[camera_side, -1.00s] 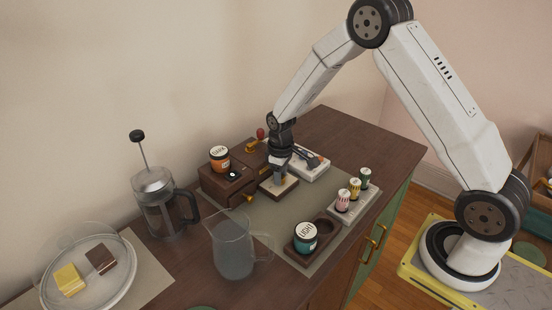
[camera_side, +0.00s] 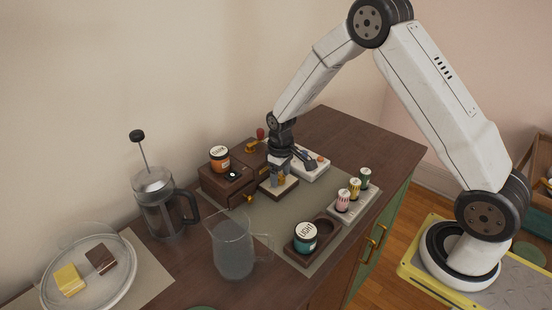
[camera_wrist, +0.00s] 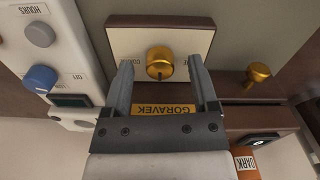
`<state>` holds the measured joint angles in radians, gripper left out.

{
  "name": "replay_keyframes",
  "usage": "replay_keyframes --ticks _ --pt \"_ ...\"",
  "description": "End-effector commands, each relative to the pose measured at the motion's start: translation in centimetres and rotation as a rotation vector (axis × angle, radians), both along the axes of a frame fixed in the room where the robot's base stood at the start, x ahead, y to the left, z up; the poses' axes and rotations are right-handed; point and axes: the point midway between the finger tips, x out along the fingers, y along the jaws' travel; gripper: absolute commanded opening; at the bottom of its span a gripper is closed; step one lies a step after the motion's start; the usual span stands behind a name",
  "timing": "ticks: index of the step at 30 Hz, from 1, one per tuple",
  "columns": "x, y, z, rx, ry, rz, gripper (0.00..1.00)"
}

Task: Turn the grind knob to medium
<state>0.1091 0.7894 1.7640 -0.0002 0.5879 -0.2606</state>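The grind knob (camera_wrist: 160,63) is a round gold knob with a dark pointer mark on a pale panel (camera_wrist: 190,42). Its printed labels are partly covered by my fingers. A gold GORAVEK plate (camera_wrist: 163,110) sits just below the panel in the wrist view. My gripper (camera_wrist: 160,66) is open, with one finger on each side of the knob and a visible gap to it. In the side view my gripper (camera_side: 279,178) points down at the small wooden-based panel (camera_side: 288,188), and the fingers mostly hide the knob.
A white control box (camera_wrist: 55,60) with grey and blue knobs stands close beside the panel. A wooden unit (camera_side: 222,185) carries an orange DARK jar (camera_side: 219,158). A glass jug (camera_side: 233,245), French press (camera_side: 160,205), LIGHT jar (camera_side: 305,238) and small-bottle rack (camera_side: 345,208) stand around the mat.

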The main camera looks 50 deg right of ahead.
Motion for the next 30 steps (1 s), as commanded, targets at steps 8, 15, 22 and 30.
replay_keyframes --ticks 8,15,22,30 --pt "0.0 0.0 0.1 0.0 0.0 0.0 0.76" --pt "0.0 0.0 1.5 0.0 -0.001 0.0 0.76" --pt "0.0 0.0 4.2 -0.001 -0.002 0.0 0.76" --pt "0.0 0.0 7.1 0.0 -0.001 0.0 0.76"
